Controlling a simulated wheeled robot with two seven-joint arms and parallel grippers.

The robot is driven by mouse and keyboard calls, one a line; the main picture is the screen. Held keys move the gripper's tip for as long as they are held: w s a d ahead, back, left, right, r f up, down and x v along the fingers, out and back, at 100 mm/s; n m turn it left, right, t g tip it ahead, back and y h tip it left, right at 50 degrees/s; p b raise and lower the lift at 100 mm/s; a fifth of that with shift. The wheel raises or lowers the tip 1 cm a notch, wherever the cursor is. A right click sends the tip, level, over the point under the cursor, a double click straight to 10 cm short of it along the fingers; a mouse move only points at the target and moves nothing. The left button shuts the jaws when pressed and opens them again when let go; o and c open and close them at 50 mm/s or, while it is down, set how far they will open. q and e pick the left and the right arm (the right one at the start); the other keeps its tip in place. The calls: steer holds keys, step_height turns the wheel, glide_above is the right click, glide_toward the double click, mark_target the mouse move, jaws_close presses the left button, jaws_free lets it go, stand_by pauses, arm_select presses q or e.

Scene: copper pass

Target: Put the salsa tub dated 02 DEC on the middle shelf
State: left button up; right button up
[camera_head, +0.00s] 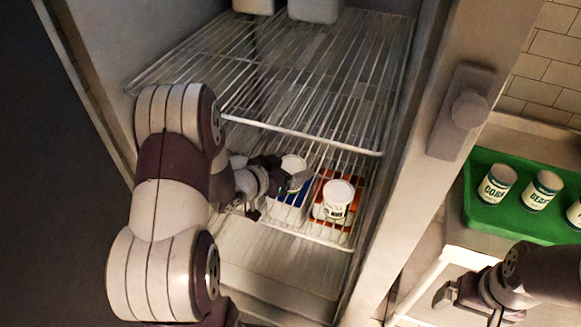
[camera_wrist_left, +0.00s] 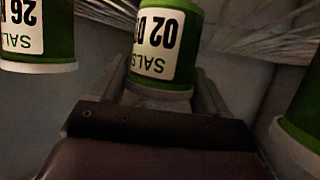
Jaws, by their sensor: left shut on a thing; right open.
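The salsa tub marked "02 D…" (camera_wrist_left: 165,45) has a green body and white label, and shows upside down in the left wrist view. My left gripper (camera_wrist_left: 160,92) is shut on it, a finger on each side. In the head view my left arm reaches into the fridge, with the gripper (camera_head: 284,181) at a white-lidded tub (camera_head: 293,163) above a blue patch (camera_head: 288,208). The upper wire shelf (camera_head: 300,85) is over the arm's hand. I cannot tell whether the tub touches the shelf below. My right gripper (camera_head: 446,294) is open and empty outside the fridge.
A salsa tub marked "26" (camera_wrist_left: 35,35) is at the left in the wrist view; another tub (camera_wrist_left: 303,110) is at the right. A green tray (camera_head: 485,222) holds cans outside.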

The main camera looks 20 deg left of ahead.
arm_select(q)
steer(key=shift+f, duration=0.1)
steer(key=o, duration=1.2)
steer(key=shift+s+r, duration=0.15)
steer(key=shift+r, duration=0.15)
steer(key=p+v, duration=0.1)
steer(key=v, duration=1)
steer(key=shift+s+a+p, duration=0.15)
steer(key=shift+s+p, duration=0.15)
steer(key=shift+s, duration=0.1)
